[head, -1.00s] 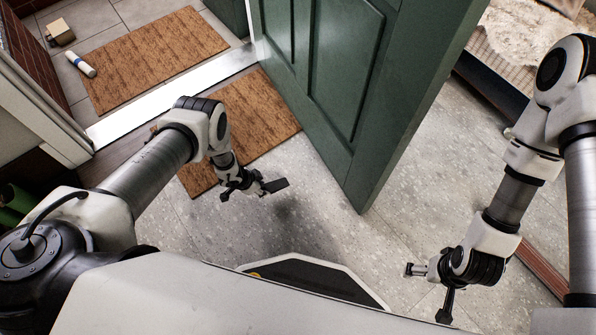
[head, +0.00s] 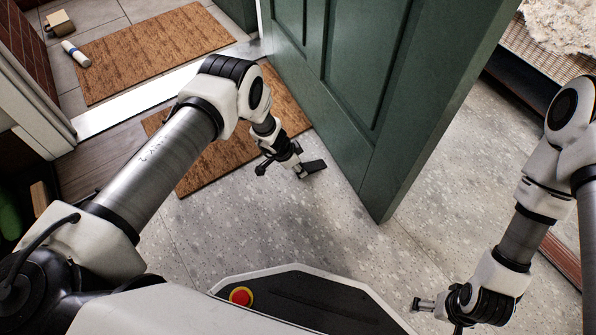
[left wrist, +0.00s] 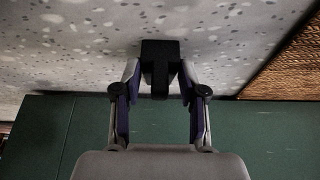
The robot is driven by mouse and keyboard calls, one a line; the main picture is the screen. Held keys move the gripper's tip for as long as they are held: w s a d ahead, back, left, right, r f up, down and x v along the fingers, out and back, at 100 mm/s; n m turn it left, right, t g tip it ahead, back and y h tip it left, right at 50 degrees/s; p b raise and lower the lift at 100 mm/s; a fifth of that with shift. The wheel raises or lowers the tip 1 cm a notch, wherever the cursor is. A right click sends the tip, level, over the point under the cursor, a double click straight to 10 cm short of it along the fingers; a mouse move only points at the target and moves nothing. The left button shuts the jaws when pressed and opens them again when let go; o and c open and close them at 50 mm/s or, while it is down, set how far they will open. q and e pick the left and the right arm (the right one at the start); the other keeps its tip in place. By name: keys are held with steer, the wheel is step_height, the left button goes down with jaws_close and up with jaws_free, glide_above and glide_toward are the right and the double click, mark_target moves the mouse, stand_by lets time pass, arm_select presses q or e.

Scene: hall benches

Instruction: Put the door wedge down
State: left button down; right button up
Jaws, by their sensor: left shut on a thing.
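The dark door wedge (head: 314,167) is between the fingers of my left gripper (head: 299,170), low over the grey speckled floor, close to the front of the green door (head: 385,110). In the left wrist view the black wedge (left wrist: 160,62) is pinched between both fingertips of the left gripper (left wrist: 160,78), with floor behind it. I cannot tell whether the wedge touches the floor. My right gripper (head: 440,312) is at the lower right, its fingers spread apart and empty.
The door stands open, its lower edge beside the wedge. A brown mat (head: 200,168) lies left of my left gripper; another mat (head: 155,50) lies beyond the threshold with a white-and-blue roll (head: 75,53) and a small box (head: 58,22). Bare floor (head: 270,225) is in front of me.

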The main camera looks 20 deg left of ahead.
arm_select(q)
steer(key=shift+r, duration=0.2)
steer(key=shift+f, duration=0.15)
steer(key=c, duration=0.7)
jaws_free()
steer(key=shift+o, duration=0.2)
